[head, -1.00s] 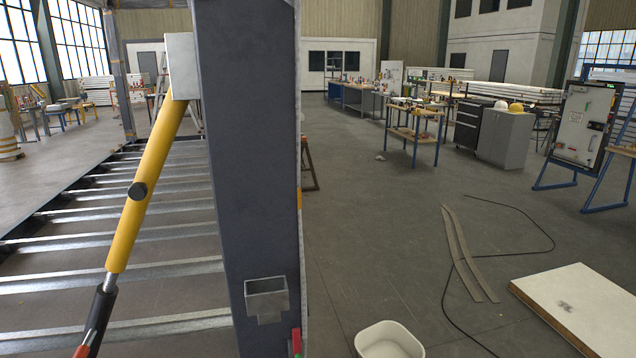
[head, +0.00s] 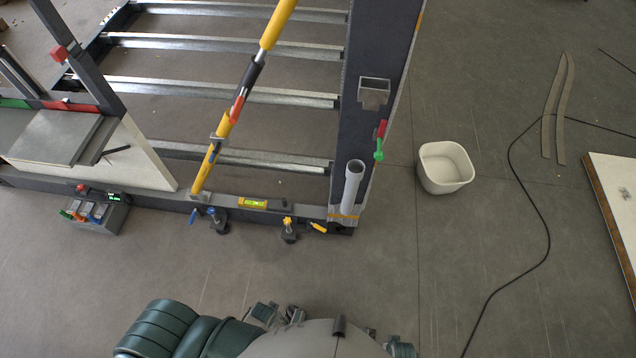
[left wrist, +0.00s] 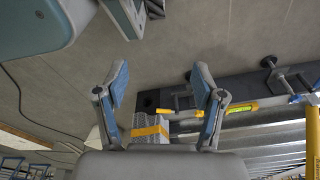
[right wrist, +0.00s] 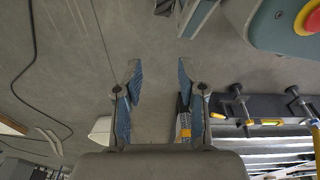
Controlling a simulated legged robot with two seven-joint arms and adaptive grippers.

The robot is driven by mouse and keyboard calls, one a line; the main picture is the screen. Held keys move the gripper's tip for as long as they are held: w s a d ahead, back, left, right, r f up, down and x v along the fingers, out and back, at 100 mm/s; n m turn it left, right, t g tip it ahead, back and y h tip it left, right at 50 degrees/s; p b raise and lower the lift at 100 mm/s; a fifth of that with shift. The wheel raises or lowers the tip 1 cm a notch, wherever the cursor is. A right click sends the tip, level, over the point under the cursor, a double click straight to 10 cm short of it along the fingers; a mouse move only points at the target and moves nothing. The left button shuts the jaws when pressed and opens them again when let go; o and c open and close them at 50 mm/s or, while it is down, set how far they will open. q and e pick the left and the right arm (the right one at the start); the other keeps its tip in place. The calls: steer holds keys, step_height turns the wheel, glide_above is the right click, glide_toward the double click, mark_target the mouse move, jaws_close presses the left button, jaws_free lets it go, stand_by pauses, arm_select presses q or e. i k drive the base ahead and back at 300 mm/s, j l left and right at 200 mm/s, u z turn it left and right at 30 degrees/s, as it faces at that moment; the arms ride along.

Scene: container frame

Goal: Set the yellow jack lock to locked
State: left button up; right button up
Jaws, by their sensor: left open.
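The yellow jack (head: 288,230) stands at the frame's front beam, near the right corner post, with a yellow knob on top. A small yellow lock lever (head: 318,227) lies beside it, tilted down to the right; yellow also shows in the left wrist view (left wrist: 163,111) and the right wrist view (right wrist: 217,116). A blue-marked jack (head: 217,220) and blue lever (head: 193,215) are further left. My left gripper (left wrist: 160,68) is open and empty, short of the beam. My right gripper (right wrist: 159,65) is open and empty, fingers closer together.
A yellow diagonal brace (head: 208,165) rises from the beam, and a yellow level (head: 254,203) lies on it. A grey tube (head: 352,188) stands at the corner. A white bin (head: 444,167) and black cable (head: 546,225) are to the right.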

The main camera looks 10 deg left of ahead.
mark_target(317, 227)
steer(key=k+l+u, duration=0.15)
steer(key=l+u, duration=0.2)
steer(key=k+l+u, duration=0.15)
steer(key=u, duration=0.25)
